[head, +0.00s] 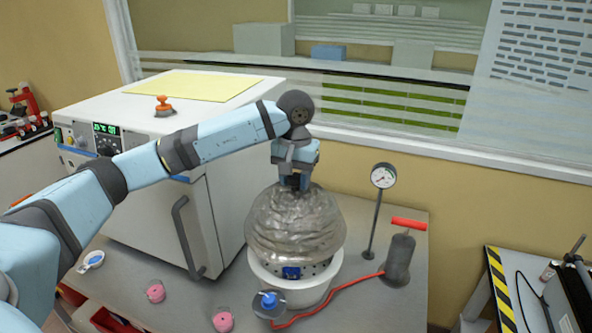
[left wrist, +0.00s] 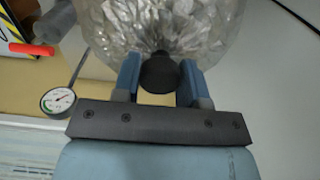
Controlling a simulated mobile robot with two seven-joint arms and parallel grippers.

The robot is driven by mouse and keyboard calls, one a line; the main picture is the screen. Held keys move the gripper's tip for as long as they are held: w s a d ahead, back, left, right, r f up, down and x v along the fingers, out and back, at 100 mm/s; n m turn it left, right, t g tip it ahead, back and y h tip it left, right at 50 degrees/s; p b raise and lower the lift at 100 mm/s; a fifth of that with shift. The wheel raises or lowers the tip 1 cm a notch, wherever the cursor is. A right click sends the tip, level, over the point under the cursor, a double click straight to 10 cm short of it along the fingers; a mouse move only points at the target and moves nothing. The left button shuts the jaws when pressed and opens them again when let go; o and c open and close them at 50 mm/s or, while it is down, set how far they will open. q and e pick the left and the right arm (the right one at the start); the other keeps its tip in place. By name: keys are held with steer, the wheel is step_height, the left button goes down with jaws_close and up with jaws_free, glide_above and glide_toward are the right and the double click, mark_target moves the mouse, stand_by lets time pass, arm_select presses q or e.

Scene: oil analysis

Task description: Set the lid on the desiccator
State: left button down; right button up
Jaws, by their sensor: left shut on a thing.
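The desiccator lid (head: 295,225) is a crinkled, translucent grey dome with a dark knob (left wrist: 160,72). My left gripper (head: 294,183) is shut on this knob from above, with one blue finger on each side in the left wrist view. The lid hangs over the white desiccator base (head: 292,293), and the front of the perforated plate (head: 318,268) shows below the lid's lower edge. A small blue item (head: 291,273) sits at the plate's front. The lid hides the back of the base. My right gripper is not in view.
A white oven (head: 150,215) stands close on the left. A pressure gauge on a stand (head: 383,177) and a grey pump with a red handle (head: 399,258) stand on the right. A red hose (head: 340,289) runs to a blue valve (head: 269,300). Pink-topped jars (head: 155,291) stand at front left.

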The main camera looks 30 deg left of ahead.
mark_target(295, 201)
arm_select(q)
steer(key=shift+s+d+f+b, duration=0.1)
steer(key=shift+f+b, duration=0.25)
steer(key=shift+f, duration=0.25)
steer(key=shift+f+b, duration=0.95)
steer(key=shift+f, duration=1.75)
steer(key=shift+f+b, duration=0.55)
steer(key=shift+f, duration=0.05)
steer(key=c, duration=0.6)
jaws_free()
step_height(295, 201, up, 13)
steer(key=shift+f+b, duration=0.15)
steer(key=shift+b, duration=0.45)
steer(key=shift+r, duration=0.6)
